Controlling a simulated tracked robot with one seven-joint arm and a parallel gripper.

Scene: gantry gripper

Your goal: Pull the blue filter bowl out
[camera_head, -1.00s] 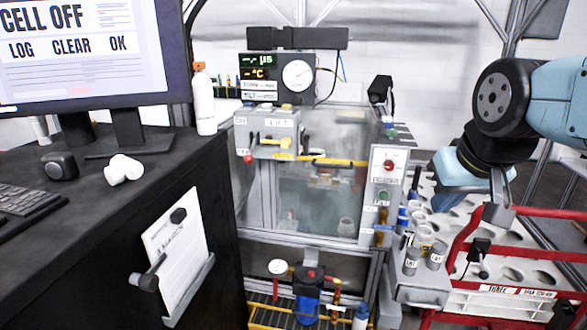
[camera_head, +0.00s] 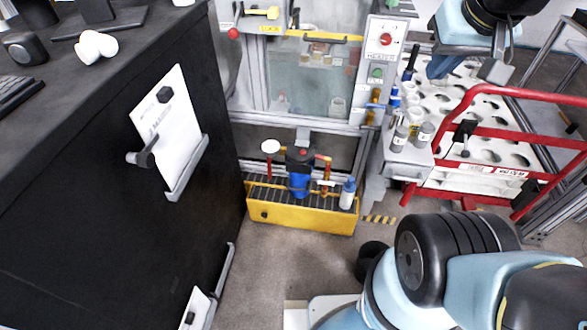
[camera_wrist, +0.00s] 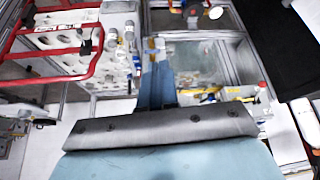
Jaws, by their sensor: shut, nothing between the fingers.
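My gripper (camera_wrist: 154,46) is shut and empty in the wrist view, in front of the tank area. In the head view its end (camera_head: 495,71) shows at upper right, above the white rack and well away from the bowl. The filter is small and hard to make out at the wrist view's top edge.
A round gauge (camera_head: 270,147) is left of the filter, and a white bottle with a blue cap (camera_head: 347,194) is right. The black cabinet (camera_head: 110,225) borders the left. A red-railed cart (camera_head: 480,140) stands right. Bare floor (camera_head: 300,260) lies before the tray.

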